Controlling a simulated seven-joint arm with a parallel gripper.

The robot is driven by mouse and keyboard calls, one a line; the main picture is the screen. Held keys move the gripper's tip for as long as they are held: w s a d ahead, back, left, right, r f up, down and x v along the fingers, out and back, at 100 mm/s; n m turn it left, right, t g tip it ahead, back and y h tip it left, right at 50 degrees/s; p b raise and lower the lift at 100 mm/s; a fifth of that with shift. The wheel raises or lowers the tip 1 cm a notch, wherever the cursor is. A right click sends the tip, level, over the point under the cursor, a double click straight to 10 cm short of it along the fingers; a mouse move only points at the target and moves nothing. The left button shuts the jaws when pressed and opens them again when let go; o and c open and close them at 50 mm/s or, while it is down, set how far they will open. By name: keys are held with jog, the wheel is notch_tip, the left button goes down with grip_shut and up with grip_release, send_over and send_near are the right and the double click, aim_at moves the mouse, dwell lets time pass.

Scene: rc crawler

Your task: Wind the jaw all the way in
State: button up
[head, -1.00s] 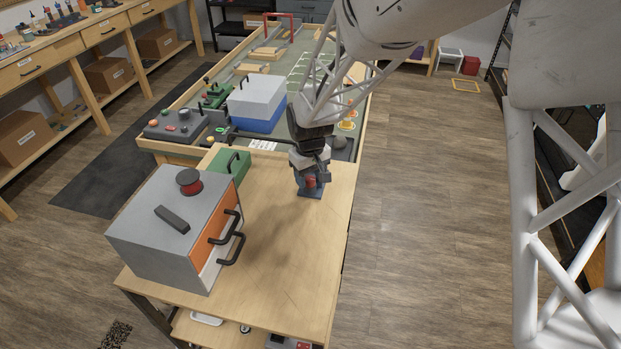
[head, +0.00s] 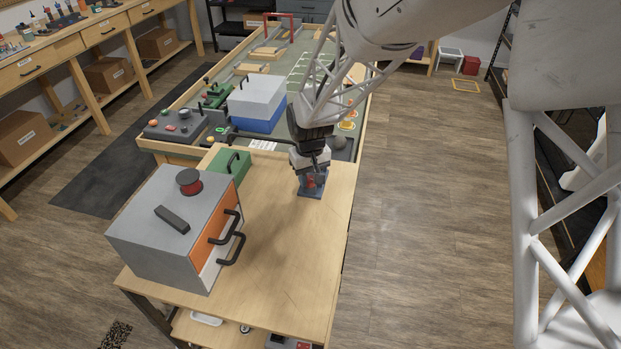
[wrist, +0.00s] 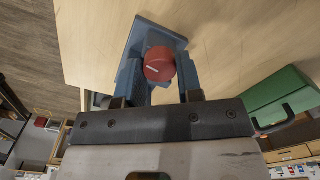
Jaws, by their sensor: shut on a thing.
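A small blue-grey vise (head: 311,194) with a red knob (head: 310,182) stands near the right edge of the wooden bench top. My gripper (head: 312,178) points down over it. In the wrist view, the round red knob (wrist: 159,64) with a pale line on its face sits between the two fingertips of my gripper (wrist: 160,72). The gripper is shut on the knob. The blue-grey vise body (wrist: 150,34) shows behind the knob. My fingers and the knob hide much of the vise, so I cannot tell how far its jaw is in.
A grey cabinet (head: 168,222) with orange and white drawers and black handles stands at the bench's left. A green box (head: 238,163) with a black handle is behind it. The bench top (head: 285,255) in front of the vise is clear.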

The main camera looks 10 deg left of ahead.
jog(key=shift+m, duration=0.7)
jog(key=shift+m, duration=1.5)
jog(key=shift+m, duration=1.5)
jog(key=shift+m, duration=1.5)
